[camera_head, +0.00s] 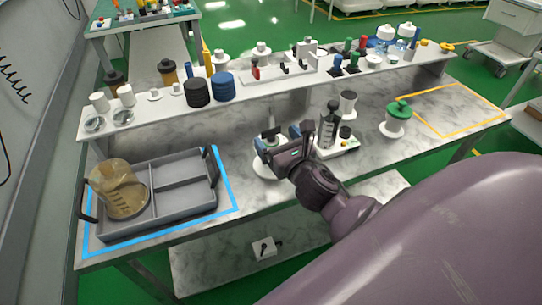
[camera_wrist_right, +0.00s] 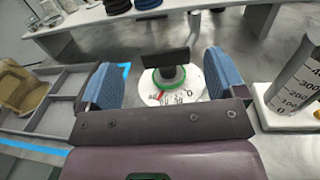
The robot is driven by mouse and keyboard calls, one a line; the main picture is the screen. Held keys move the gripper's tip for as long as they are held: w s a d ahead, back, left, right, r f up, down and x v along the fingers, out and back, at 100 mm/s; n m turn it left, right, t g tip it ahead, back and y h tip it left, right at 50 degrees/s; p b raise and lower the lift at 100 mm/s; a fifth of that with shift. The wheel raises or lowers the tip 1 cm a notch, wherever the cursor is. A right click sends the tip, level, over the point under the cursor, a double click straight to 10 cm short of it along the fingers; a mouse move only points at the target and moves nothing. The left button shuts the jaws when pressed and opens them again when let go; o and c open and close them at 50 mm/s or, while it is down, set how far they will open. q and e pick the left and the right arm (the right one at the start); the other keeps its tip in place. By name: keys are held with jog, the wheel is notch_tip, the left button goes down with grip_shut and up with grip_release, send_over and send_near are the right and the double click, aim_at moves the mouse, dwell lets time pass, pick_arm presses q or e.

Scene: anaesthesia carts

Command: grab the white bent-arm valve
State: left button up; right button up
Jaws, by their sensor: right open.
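I cannot pick out the white bent-arm valve for certain. A round white dial piece (camera_head: 260,168) with a dark upright top stands on the marble counter, partly hidden by my right gripper (camera_head: 279,142). In the right wrist view this dial piece (camera_wrist_right: 185,92) shows a green ring, a red mark and a dark block on top. It lies beyond and between the blue fingers of my right gripper (camera_wrist_right: 163,80), which are wide apart with nothing held. My left gripper is out of view.
A grey tray (camera_head: 182,214) with an amber jar (camera_head: 118,190) sits in a blue outline at left. A dark graduated cylinder (camera_head: 328,128) stands close right of the gripper. A green-topped white piece (camera_head: 395,120) is farther right. A crowded raised shelf (camera_head: 150,122) runs behind.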

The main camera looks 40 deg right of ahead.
aim_at(272, 130)
jog(key=shift+w+d, duration=0.2)
jog(key=shift+w, duration=0.8)
jog(key=shift+w+d, duration=0.2)
jog(key=shift+w, duration=0.8)
jog(key=shift+w+d, duration=0.2)
jog(key=shift+w, duration=0.8)
jog(key=shift+c, duration=0.4)
jog(key=c, duration=1.4)
grip_shut()
jog(key=shift+r, duration=0.1)
